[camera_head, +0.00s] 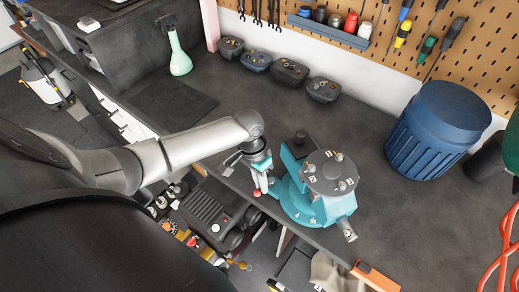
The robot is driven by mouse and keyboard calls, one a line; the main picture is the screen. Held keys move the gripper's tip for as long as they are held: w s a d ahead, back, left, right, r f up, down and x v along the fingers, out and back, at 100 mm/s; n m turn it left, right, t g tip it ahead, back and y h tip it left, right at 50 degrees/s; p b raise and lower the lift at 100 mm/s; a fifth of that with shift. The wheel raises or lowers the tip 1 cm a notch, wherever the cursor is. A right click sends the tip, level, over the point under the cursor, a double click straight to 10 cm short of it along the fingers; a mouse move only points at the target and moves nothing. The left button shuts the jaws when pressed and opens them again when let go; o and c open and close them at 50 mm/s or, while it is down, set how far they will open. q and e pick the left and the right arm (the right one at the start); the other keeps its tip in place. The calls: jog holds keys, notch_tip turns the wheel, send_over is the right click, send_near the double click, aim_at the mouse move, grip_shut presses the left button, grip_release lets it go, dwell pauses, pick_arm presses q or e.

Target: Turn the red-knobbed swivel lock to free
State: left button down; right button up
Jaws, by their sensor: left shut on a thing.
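A teal bench vise (292,200) with a dark round top stands at the front edge of the workbench. The red knob (257,193) of its swivel lock shows small at the vise's left side, by the bench edge. My left arm reaches in from the left, and my left gripper (259,174) points down at the lock, shut on it. The fingers hide much of the lock, so its exact angle cannot be told. My right gripper is not in view.
A blue ribbed bin (432,130) stands right of the vise. Several small dark bins (289,71) line the wall, and a green flask (178,55) stands at the back left. The bench (250,100) between them and the vise is clear.

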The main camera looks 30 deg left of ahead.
pick_arm(q)
jog(key=shift+d+r+n, duration=0.1)
jog(key=shift+d+n, duration=0.25)
jog(key=shift+n, duration=0.65)
jog(key=c, duration=0.9)
grip_release()
jog(key=a+r, duration=0.1)
jog(key=r, duration=0.4)
jog(key=a+r, duration=0.1)
jog(key=r, duration=0.4)
jog(key=a+r, duration=0.1)
jog(key=r, duration=0.4)
jog(key=shift+f, duration=0.1)
